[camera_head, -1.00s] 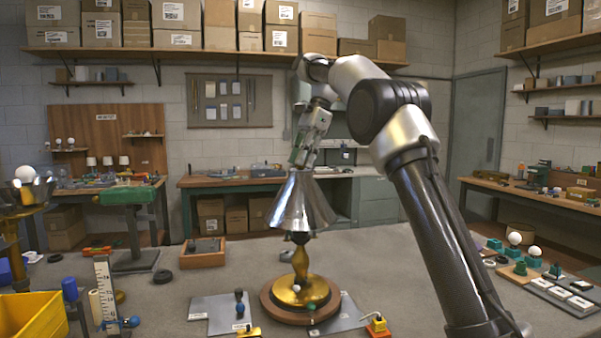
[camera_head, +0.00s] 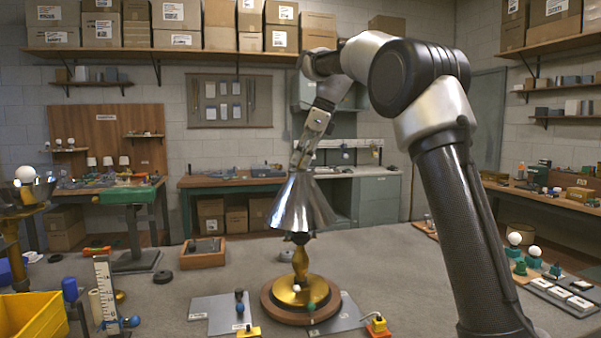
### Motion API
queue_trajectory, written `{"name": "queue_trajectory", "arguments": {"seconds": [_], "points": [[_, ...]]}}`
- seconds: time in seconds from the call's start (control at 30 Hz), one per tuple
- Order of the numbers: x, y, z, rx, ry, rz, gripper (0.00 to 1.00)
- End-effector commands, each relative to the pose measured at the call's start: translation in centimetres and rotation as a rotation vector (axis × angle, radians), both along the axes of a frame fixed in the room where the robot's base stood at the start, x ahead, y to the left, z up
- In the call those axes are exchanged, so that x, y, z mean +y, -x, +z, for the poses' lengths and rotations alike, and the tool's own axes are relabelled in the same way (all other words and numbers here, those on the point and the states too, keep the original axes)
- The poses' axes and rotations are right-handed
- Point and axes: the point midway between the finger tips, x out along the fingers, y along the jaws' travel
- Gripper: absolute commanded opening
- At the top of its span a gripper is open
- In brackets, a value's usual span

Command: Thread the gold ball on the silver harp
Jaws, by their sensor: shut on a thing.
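A lamp stands on the table with a shiny silver cone shade (camera_head: 301,206) over a brass stem and base (camera_head: 300,291) on a round wooden foot. The shade hides the silver harp, and I cannot make out the harp's tip. My gripper (camera_head: 298,166) points down right at the shade's top opening. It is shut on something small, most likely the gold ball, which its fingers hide. I cannot tell whether the ball touches the harp.
Grey mats (camera_head: 222,313) with small parts lie around the lamp foot. A wooden tray (camera_head: 203,255), an upright ruler (camera_head: 106,291) and a yellow bin (camera_head: 32,318) stand to the left. White bulbs (camera_head: 514,239) stand at the right. Table behind the lamp is mostly clear.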

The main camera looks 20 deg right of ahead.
Motion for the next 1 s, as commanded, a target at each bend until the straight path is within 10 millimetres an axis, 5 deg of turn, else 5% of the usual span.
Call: {"name": "queue_trajectory", "arguments": {"seconds": [0.3, 0.7, 1.0], "points": [[0.11, 0.13, -0.42, 0.011, 0.002, -0.041, 0.0], [0.33, 0.33, -0.52, 0.009, 0.002, -0.582, 0.0], [0.27, 0.32, -0.59, 0.013, 0.002, -0.604, 0.0]]}}
